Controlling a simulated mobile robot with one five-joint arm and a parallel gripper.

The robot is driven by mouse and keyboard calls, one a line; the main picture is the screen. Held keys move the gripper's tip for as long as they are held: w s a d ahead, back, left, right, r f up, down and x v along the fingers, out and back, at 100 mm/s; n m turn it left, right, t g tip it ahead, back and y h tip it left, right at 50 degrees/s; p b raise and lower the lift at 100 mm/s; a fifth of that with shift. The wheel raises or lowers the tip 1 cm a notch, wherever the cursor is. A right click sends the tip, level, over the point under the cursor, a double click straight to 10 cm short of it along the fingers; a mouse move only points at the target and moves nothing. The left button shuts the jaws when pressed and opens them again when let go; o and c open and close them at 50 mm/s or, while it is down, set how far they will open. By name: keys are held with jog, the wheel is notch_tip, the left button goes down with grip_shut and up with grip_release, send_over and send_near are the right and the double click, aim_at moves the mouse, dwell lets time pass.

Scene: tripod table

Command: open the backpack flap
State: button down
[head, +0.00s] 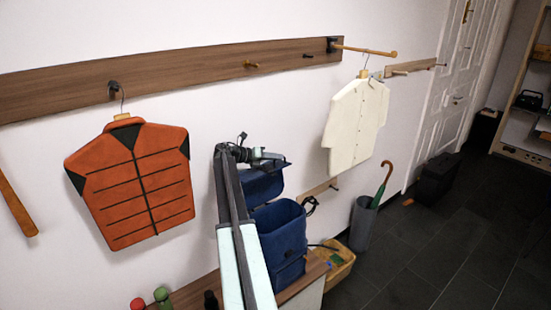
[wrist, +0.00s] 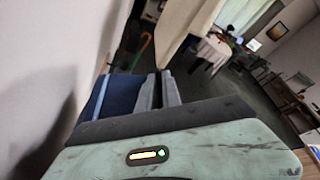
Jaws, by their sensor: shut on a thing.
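The dark blue backpack (head: 280,236) stands on the bench against the wall, its open top facing up. Its flap (head: 262,187) is raised behind the opening, towards the wall. My gripper (head: 284,162) is at the flap's upper edge and is shut on it. In the wrist view the flap (wrist: 116,97) shows as a blue panel to the left of my gripper's fingers (wrist: 160,92). The exact grip on the edge is hidden. My arm covers the left part of the backpack in the head view.
An orange vest (head: 130,185) and a cream shirt (head: 357,120) hang from wall rails on either side.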

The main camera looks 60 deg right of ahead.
aim_at(260, 170)
jog(key=shift+f, duration=0.1)
dwell(0.4)
jog(key=c, duration=1.5)
grip_release()
jog(key=shift+w+d+f, duration=0.1)
jog(key=shift+d+f, duration=0.05)
jog(key=shift+d, duration=0.05)
jog(key=shift+a, duration=0.1)
jog(key=shift+w+a+r, duration=0.2)
jog(key=shift+a+r, duration=0.05)
jog(key=p+v, duration=0.2)
jog(key=v, duration=0.5)
jog(key=shift+r+p, duration=0.1)
jog(key=shift+p, duration=0.2)
